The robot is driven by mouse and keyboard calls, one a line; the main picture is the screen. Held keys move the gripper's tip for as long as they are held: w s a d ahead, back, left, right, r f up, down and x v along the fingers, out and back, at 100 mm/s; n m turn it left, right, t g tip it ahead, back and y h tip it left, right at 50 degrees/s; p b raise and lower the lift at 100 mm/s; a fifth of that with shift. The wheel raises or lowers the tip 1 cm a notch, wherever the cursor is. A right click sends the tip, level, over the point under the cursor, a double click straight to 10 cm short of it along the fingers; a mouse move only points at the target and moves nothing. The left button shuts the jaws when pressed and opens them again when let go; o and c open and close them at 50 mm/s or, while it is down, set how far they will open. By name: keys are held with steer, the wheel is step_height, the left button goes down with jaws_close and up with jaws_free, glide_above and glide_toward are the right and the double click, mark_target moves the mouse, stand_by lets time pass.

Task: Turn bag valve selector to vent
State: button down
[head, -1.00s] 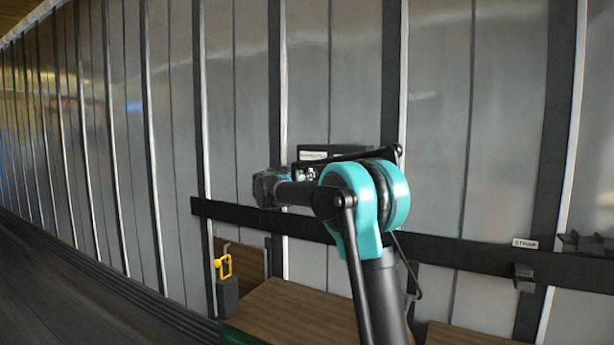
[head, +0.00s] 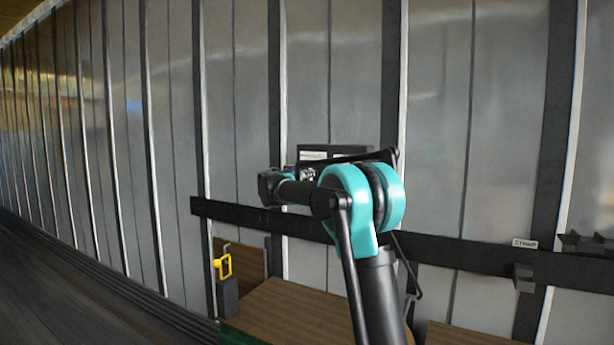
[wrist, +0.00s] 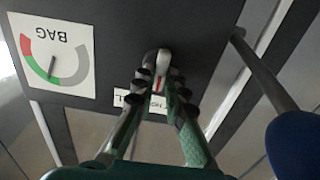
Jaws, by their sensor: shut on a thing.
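In the wrist view, my gripper (wrist: 163,82) has its fingertips closed on a small light-grey selector lever (wrist: 163,58) with a red mark on a dark panel (wrist: 195,25). A white label (wrist: 158,103) is partly hidden behind the fingers, and its text cannot be read in full. Left of the lever is a round gauge (wrist: 55,55) marked BAG, seen upside down, with red, green and grey bands. Its needle lies over the green band. In the head view, my arm hides most of the dark valve box (head: 330,152), and the fingertips cannot be seen.
A dark rail (head: 450,250) runs along the ribbed metal wall. A yellow handle (head: 222,267) on a dark block stands at lower left. Brown wooden surfaces (head: 290,312) lie below the arm. Dark brackets (head: 585,243) sit on the rail at right.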

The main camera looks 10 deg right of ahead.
steer(key=shift+n, duration=0.4)
steer(key=shift+w+a+f+n, duration=0.1)
steer(key=shift+n, duration=2.2)
steer(key=shift+w+a+n, duration=0.1)
steer(key=shift+n, duration=2.2)
steer(key=c, duration=1.6)
jaws_free()
steer(key=shift+o, duration=0.2)
steer(key=shift+s, duration=0.1)
steer(key=v, duration=1.2)
